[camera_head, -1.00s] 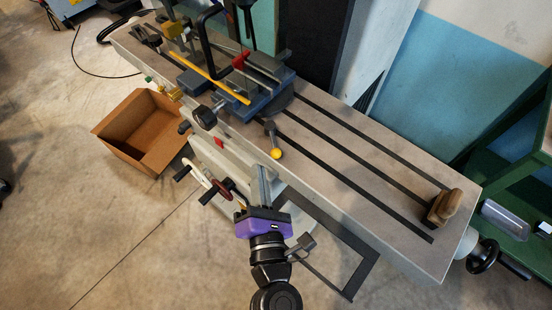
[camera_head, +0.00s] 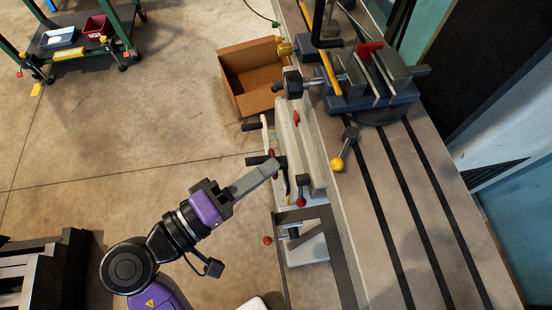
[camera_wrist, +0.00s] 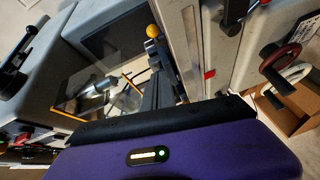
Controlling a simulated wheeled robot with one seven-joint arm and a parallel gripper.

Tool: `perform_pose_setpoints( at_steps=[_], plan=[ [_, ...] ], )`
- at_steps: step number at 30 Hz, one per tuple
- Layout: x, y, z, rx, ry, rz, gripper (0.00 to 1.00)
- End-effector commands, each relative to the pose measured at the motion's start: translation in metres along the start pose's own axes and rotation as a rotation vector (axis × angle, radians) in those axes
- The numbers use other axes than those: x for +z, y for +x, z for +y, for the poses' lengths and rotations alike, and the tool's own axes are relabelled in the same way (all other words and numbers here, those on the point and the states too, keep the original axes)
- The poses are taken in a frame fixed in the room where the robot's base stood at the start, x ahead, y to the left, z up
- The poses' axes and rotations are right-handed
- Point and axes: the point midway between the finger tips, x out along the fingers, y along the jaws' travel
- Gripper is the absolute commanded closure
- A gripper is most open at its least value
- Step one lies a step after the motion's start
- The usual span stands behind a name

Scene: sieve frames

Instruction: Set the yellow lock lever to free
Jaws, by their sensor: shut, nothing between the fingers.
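The yellow lock lever is a dark grey hub with a short arm and a yellow ball (camera_head: 337,164), at the near edge of the long slotted machine table (camera_head: 377,245), in the head view. The ball end points down and a little left from the hub. A yellow ball also shows in the wrist view (camera_wrist: 153,30), above my fingers. My gripper (camera_head: 273,167) is shut and empty, left of the lever and beside the table front, by the dark handles. Its fingers also show in the wrist view (camera_wrist: 158,88). Any lock or free marking is too small to read.
A blue vise (camera_head: 372,98) sits on the table above the lever. Red-knobbed handles (camera_head: 301,202) and a red tab (camera_head: 296,118) are on the machine's front, close to my gripper. An open cardboard box (camera_head: 250,78) stands on the floor.

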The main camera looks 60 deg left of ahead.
Motion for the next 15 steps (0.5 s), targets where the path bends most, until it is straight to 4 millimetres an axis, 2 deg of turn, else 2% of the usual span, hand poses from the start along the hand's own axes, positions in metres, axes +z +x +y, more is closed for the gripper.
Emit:
perform_pose_setpoints(
  at_steps=[12,15],
  plan=[
    [0.001,0.082,0.001,0.000,-0.003,-0.002,1.00],
    [0.019,0.082,0.001,-0.001,-0.006,0.000,1.00]
  ],
)
